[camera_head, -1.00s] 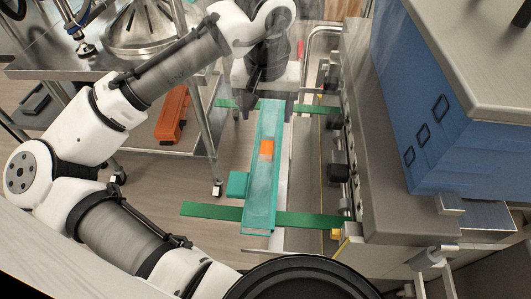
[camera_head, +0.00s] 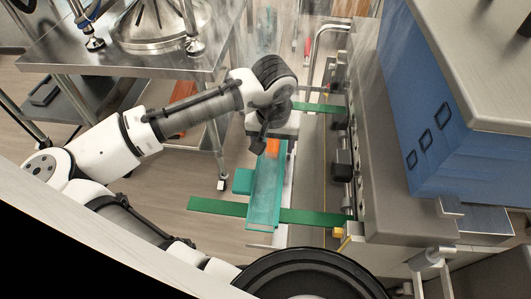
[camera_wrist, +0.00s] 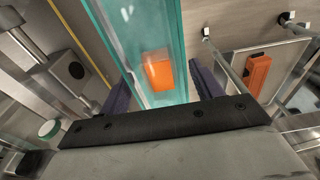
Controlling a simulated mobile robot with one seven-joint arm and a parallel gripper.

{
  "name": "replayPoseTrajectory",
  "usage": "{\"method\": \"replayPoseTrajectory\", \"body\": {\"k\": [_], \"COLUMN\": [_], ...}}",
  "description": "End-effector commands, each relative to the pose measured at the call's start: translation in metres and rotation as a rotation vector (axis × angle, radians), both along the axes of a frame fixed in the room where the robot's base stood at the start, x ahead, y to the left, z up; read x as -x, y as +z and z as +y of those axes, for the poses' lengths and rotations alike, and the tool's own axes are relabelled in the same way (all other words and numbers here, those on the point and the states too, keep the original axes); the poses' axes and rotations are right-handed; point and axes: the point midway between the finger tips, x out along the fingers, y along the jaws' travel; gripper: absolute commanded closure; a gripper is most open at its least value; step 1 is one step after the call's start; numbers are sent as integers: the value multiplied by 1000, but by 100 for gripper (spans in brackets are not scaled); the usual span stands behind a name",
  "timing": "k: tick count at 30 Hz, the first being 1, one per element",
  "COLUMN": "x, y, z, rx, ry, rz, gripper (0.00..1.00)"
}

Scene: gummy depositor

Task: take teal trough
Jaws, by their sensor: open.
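The teal trough (camera_head: 264,205) is a long, translucent channel lying lengthwise across green bars beside the machine. It holds an orange piece (camera_head: 272,147). My gripper (camera_head: 262,138) is over the trough's far part in the head view, and my wrist hides that end. In the wrist view, the dark fingers of my gripper (camera_wrist: 164,88) are spread, one on each side of the trough (camera_wrist: 130,30), with the orange piece (camera_wrist: 158,72) between them. The gripper is open. I cannot tell whether either finger touches the trough.
A green bar (camera_head: 215,207) crosses under the trough's near end. The steel machine with a blue housing (camera_head: 440,125) stands close on the right. A steel table (camera_head: 120,58) stands at the left. An orange object (camera_wrist: 259,72) lies on a shelf. Open floor shows at the lower left.

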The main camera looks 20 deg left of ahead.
Motion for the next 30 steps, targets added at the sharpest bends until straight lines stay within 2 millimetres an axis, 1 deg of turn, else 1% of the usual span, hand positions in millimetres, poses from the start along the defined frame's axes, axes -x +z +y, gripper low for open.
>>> {"method": "replayPoseTrajectory", "body": {"k": [5, 6, 14, 20, 23, 26, 29, 30], "x": [0, 0, 0, 0, -1, -1, -1, -1], "y": [0, 0, 0, 1, 4, 13, 28, 35], "z": [0, 0, 0, 0, 0, 0, 0, 0], "rx": [0, 0, 0, 0, -2, -2, -1, -2], "ry": [0, 0, 0, 0, 0, 1, 0, 0], "rz": [-1, -1, -1, -1, -2, -4, -5, -4], "gripper": [35, 38, 72, 73, 73, 73, 73, 73]}}
